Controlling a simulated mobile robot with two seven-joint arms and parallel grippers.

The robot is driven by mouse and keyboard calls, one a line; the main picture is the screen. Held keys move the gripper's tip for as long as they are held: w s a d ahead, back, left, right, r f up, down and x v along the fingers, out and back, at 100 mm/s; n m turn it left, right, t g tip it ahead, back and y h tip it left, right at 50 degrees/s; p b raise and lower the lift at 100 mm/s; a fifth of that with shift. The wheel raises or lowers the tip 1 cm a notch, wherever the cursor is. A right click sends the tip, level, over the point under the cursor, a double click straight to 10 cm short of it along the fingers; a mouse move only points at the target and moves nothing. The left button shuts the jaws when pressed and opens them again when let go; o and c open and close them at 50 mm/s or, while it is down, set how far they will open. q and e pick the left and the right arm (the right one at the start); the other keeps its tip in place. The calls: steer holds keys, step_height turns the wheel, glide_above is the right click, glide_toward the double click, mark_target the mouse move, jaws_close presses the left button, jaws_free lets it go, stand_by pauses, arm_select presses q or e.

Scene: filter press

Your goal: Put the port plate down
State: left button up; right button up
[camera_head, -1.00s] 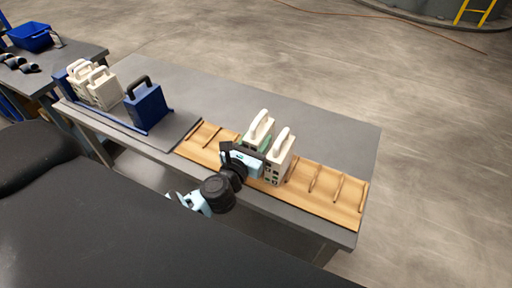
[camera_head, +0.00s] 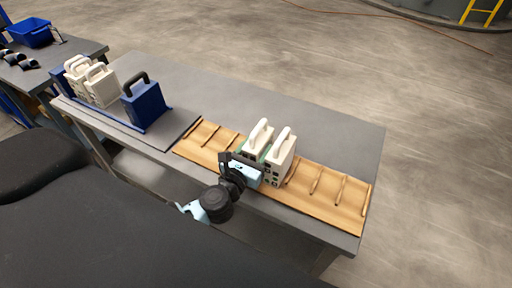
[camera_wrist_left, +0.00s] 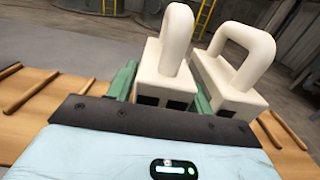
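The port plate (camera_head: 257,146) is a cream block with a loop handle, standing upright at the middle of the wooden slotted rack (camera_head: 335,205). My left gripper (camera_head: 256,162) is shut on it, with green fingers on both sides. In the left wrist view the port plate (camera_wrist_left: 165,78) sits between those fingers, and dark openings show on its near face. Its lower edge is hidden behind my gripper, so I cannot tell whether it touches the rack. My right gripper is not in view.
A second cream plate (camera_head: 281,160) stands close at the right of the held one. Wooden dividers with empty slots lie on both sides. A blue plate (camera_head: 146,104) and several cream plates (camera_head: 101,85) stand on a dark tray (camera_head: 172,134) at the left. The grey table behind is clear.

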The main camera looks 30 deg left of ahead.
arm_select(q)
steer(key=shift+r, duration=0.1)
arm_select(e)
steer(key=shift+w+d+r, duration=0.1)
arm_select(q)
steer(key=shift+s+r, duration=0.1)
steer(key=s, duration=0.3)
steer(key=s+b, duration=0.1)
steer(key=s, duration=0.3)
steer(key=s+b, duration=0.1)
steer(key=s, duration=0.2)
steer(key=shift+s+a+f, duration=0.15)
steer(key=shift+s+f, duration=0.1)
steer(key=shift+s, duration=0.15)
steer(key=shift+s+r, duration=0.2)
steer(key=shift+s, duration=0.3)
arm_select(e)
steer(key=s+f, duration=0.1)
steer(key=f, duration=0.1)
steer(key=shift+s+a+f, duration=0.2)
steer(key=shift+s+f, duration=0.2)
